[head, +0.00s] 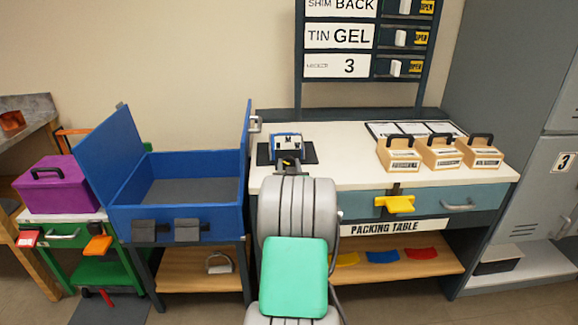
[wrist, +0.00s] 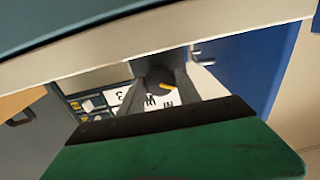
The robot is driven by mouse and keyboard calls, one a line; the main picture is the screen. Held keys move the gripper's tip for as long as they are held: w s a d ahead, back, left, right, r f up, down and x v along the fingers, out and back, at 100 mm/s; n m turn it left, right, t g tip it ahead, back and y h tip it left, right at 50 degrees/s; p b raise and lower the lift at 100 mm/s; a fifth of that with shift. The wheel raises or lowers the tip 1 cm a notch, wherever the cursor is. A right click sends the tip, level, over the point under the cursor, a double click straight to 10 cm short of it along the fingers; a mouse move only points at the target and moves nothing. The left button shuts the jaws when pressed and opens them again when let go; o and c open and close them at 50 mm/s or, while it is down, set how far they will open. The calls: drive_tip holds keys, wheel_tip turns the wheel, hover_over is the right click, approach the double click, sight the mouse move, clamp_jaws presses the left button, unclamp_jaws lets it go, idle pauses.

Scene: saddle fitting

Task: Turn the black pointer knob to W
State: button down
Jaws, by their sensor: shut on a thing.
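The black pointer knob (wrist: 159,79) shows in the wrist view as a round dark cap with a yellow pointer mark, which points to the right and slightly down in that picture. My gripper (wrist: 160,85) has one finger on each side of the knob and is shut on it. A white face with black letters (wrist: 160,101) lies behind the knob, partly hidden by the fingers; I cannot tell for sure which letter the mark faces. In the head view my gripper (head: 289,163) is at the small blue device (head: 274,147), and the knob is hidden.
The device stands on a dark mat (head: 309,153) on the white packing table (head: 345,165). Several wooden boxes (head: 440,153) stand to the right. An open blue bin (head: 180,220) is close on the left. A sign rack (head: 299,60) rises behind the table.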

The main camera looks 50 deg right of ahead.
drive_tip(key=m+b, duration=0.2)
drive_tip(key=shift+f+m, duration=0.15)
drive_tip(key=shift+m, duration=0.15)
drive_tip(key=m+b, duration=0.2)
drive_tip(key=m, duration=0.1)
drive_tip(key=shift+m, duration=0.3)
drive_tip(key=m+b, duration=0.2)
drive_tip(key=m, duration=0.3)
drive_tip(key=m+b, duration=0.2)
drive_tip(key=m, duration=0.4)
drive_tip(key=shift+m, duration=0.3)
drive_tip(key=m, duration=0.3)
drive_tip(key=m+b, duration=0.1)
drive_tip(key=m, duration=0.1)
drive_tip(key=shift+r+m, duration=0.2)
drive_tip(key=shift+m, duration=0.2)
